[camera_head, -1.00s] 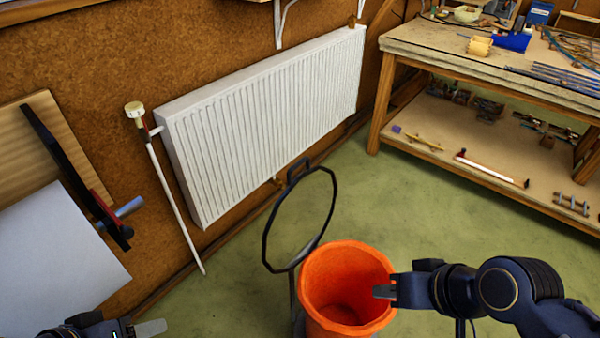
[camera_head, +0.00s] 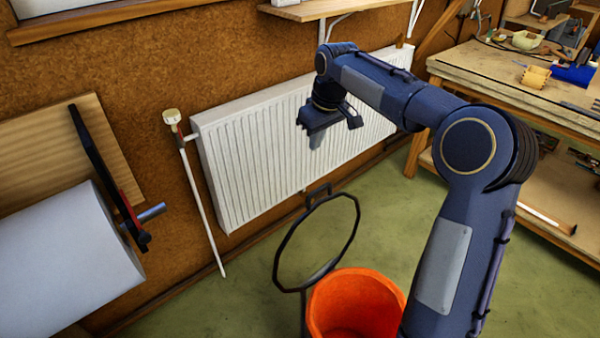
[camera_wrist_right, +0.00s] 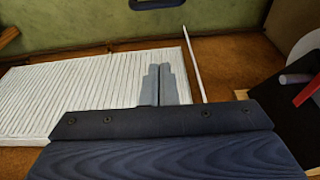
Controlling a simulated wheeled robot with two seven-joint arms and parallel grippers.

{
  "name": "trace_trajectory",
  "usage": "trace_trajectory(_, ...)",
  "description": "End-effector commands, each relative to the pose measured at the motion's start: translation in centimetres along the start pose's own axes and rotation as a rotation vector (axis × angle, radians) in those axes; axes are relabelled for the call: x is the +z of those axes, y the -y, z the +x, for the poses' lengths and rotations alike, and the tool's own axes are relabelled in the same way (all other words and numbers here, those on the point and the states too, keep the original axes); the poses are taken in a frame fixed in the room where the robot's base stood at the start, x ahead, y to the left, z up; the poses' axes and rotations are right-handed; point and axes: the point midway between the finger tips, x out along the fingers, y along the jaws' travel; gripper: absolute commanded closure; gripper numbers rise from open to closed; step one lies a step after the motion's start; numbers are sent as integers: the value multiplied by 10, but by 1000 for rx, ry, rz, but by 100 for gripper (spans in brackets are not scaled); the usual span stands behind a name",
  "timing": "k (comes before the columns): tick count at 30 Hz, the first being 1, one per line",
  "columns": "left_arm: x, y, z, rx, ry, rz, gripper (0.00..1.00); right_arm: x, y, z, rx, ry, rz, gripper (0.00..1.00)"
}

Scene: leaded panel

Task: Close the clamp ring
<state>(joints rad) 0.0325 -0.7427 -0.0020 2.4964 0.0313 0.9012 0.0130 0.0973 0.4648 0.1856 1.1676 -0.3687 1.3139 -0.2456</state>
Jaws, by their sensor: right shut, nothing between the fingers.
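The clamp ring (camera_head: 281,236) is a thin dark hoop with a small handle at its top. In the head view it stands raised and tilted behind and left of an orange bucket (camera_head: 355,290), on a thin post. My right gripper (camera_head: 316,140) is above the ring, in front of the radiator, pointing down and not touching the ring. In the right wrist view its two grey fingers (camera_wrist_right: 165,70) are together with nothing between them. My right arm hides part of the bucket's right side. My left gripper is out of view.
A white radiator (camera_head: 240,165) is on the brown wall. A white pipe (camera_head: 203,205) with a valve stands left of it. A white roll (camera_head: 60,265) is at lower left. A workbench (camera_head: 470,75) stands at right. Green floor (camera_head: 385,200) is open between.

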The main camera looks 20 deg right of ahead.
Motion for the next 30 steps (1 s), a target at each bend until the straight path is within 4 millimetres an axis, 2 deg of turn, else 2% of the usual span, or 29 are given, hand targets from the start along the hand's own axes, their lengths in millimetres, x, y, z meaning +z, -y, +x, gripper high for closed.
trace_trajectory(7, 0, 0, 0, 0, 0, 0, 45, -2, -2, 25, 0, 8, -4, 100)
trace_trajectory(18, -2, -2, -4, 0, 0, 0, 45, -2, -1, 103, -2, 8, -2, 100)
trace_trajectory(24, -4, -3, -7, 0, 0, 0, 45, 25, -2, 108, 1, 3, -2, 100)
trace_trajectory(30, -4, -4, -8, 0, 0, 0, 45, 36, -2, 111, 1, 2, -2, 100)
